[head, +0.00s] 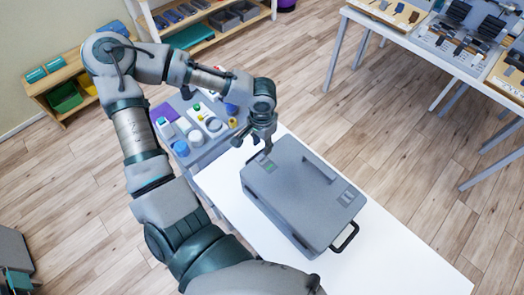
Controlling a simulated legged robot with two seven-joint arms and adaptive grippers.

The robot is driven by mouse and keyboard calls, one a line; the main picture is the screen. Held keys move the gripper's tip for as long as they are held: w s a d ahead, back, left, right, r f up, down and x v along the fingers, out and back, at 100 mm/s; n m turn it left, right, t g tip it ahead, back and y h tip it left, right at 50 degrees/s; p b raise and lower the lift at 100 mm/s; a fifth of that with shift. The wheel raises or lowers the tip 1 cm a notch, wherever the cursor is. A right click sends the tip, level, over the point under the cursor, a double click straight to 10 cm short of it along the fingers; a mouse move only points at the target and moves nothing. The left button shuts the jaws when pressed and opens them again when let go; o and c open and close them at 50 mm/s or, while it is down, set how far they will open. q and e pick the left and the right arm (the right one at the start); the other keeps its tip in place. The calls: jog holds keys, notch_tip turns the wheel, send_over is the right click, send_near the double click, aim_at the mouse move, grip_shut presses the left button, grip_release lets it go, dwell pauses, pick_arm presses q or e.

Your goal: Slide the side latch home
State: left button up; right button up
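A grey case (300,190) with a flat lid lies on the white table. A small green-marked fitting (269,167) is on its top near the far left corner; I cannot tell if it is the side latch or how it is set. A lighter fitting (347,197) sits near the right end. A dark handle (346,238) sticks out at the near right. My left gripper (265,148) points down at the far left corner, close to the green-marked fitting. Its fingers are too small to tell whether they are open or touching. My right gripper is out of view.
The white table (400,262) is bare to the right of the case. A grey trolley (205,150) with bottles and small boxes stands behind, close to my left arm. Shelves (62,92) line the back wall. Tables with trays (455,45) stand at the far right.

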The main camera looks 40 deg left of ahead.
aim_at(262, 156)
pick_arm(q)
notch_tip(262, 156, up, 5)
jog(key=shift+r, duration=0.1)
dwell(0.7)
